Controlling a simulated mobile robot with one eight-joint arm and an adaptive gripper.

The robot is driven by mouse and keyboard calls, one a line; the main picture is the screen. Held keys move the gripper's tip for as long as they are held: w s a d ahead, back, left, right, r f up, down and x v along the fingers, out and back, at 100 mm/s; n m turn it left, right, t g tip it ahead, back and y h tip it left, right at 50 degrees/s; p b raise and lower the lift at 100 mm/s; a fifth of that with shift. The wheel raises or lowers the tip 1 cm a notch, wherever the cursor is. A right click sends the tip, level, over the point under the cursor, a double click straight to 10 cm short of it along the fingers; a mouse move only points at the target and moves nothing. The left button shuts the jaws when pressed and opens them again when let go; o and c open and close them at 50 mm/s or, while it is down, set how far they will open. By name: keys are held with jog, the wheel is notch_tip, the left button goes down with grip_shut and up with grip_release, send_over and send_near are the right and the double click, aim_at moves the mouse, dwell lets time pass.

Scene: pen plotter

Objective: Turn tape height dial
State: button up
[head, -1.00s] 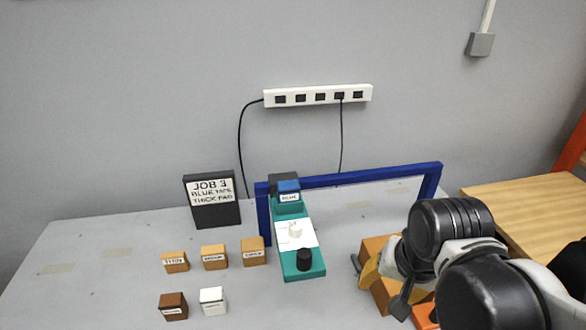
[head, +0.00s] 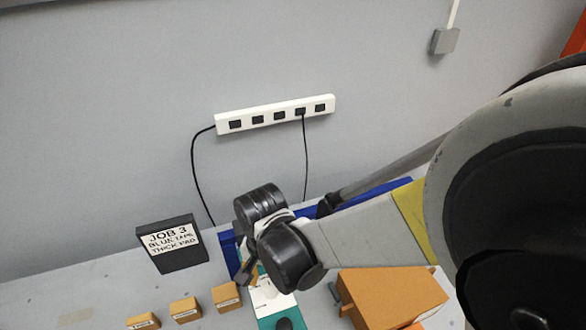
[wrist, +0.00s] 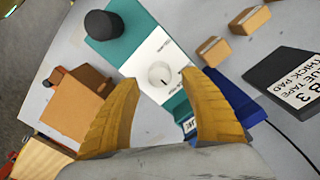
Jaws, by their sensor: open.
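The white dial (wrist: 159,74) is a small round knob with a dark pointer mark, on a white printed plate of the teal plotter carriage (wrist: 128,40). In the head view the carriage (head: 272,309) is partly hidden behind my arm. My gripper (wrist: 160,82) is open, with its yellow fingers on either side of the dial in the wrist view. It appears above the dial and apart from it; the exact gap cannot be told. A black knob (wrist: 103,25) stands on the same carriage. A blue labelled block lies partly behind a finger.
An orange-brown box (head: 390,295) stands right of the carriage. Small labelled tan blocks (head: 186,309) stand to the left. The black job sign (head: 168,242) reads JOB 3, BLUE TAPE, THICK PAD. The blue frame (wrist: 238,98) runs behind. A power strip (head: 275,116) hangs on the wall.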

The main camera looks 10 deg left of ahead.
aim_at(269, 287)
jog(key=shift+f, duration=1.55)
grip_shut()
jog(key=shift+n+b, duration=0.4)
jog(key=shift+b, duration=0.05)
jog(key=n+b, duration=0.2)
jog(key=n, duration=0.2)
jog(key=shift+n, duration=0.4)
jog(key=n+b, duration=0.2)
jog(key=n, duration=0.4)
jog(key=shift+a, duration=0.1)
jog(key=n+b, duration=0.1)
jog(key=n, duration=0.5)
jog(key=shift+s+n, duration=0.1)
jog(key=shift+n, duration=0.2)
jog(key=n+b, duration=0.1)
jog(key=n, duration=0.4)
jog(key=shift+s+n, duration=0.1)
jog(key=shift+n, duration=0.2)
